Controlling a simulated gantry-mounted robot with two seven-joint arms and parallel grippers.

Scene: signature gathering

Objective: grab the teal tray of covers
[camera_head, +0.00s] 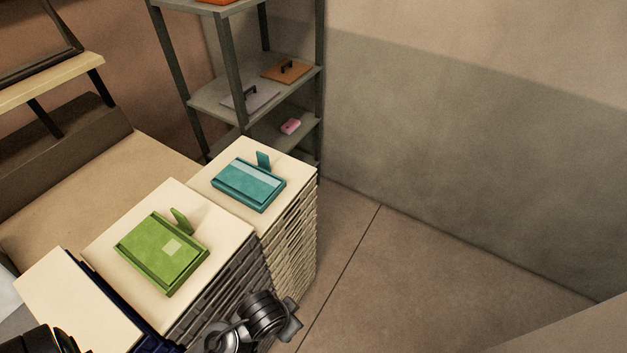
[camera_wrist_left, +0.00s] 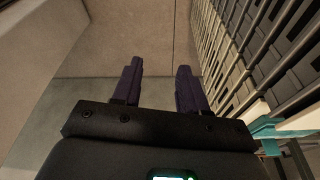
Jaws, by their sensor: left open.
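The teal tray (camera_head: 249,182) lies on top of the far cream stack (camera_head: 210,176) in the head view, with a small teal upright tab at its back edge. A teal edge (camera_wrist_left: 284,130), likely the same tray, shows at the lower right of the left wrist view. My left gripper (camera_wrist_left: 158,68) is open, with two dark fingers apart and nothing between them. It is beside a slatted stack (camera_wrist_left: 250,50), over the floor. In the head view a dark arm part of mine is at the bottom beside the stacks; its fingers cannot be made out.
A green tray (camera_head: 160,250) with a similar tab lies on the nearer stack (camera_head: 100,247). A grey shelf rack (camera_head: 205,103) with lidded items and a pink block (camera_head: 290,126) stands behind. The floor (camera_head: 400,270) to the right is clear, up to the wall.

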